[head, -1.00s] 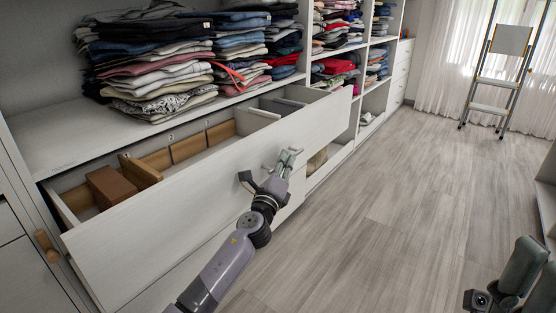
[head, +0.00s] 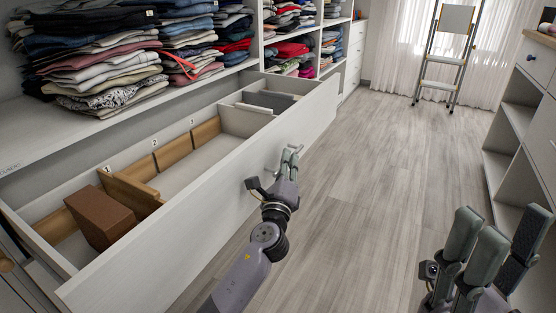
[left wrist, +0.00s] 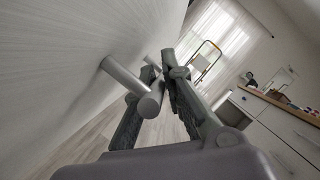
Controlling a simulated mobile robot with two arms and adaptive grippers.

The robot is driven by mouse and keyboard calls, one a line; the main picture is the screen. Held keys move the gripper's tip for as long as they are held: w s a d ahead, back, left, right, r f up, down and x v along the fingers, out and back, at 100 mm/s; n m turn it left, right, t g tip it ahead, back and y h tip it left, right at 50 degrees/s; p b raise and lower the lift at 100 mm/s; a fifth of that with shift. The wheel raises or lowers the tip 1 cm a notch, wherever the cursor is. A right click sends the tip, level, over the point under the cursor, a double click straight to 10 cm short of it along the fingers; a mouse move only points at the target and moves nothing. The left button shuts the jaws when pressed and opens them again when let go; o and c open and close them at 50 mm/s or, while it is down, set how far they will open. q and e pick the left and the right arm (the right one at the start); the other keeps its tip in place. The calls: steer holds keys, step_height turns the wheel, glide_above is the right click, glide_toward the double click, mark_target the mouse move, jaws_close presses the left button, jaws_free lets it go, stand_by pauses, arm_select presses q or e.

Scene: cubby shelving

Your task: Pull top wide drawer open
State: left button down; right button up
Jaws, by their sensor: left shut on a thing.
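The top wide drawer (head: 215,205) is a long white box pulled well out from the shelving, with its inside showing in the head view. My left gripper (head: 289,160) is at the middle of the drawer front. In the left wrist view, the grey bar handle (left wrist: 152,101) stands out from the white front, and the gripper's fingers (left wrist: 160,66) are shut on it. The fingers partly hide the handle. My right gripper (head: 492,240) is at the lower right of the head view, away from the drawer, empty with its fingers apart.
Inside the drawer are a brown box (head: 100,216), wooden dividers (head: 132,188) and a grey item (head: 268,100). Folded clothes (head: 100,60) lie on the shelf above. Shelving (head: 510,125) stands on the right, and a stepladder (head: 443,60) is far back. The floor (head: 385,170) between is clear.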

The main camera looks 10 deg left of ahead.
arm_select(q)
steer(key=shift+s+d+f, duration=0.1)
steer(key=shift+d, duration=0.1)
stand_by(0.3)
steer(key=c, duration=1.7)
jaws_free()
steer(key=v, duration=1.2)
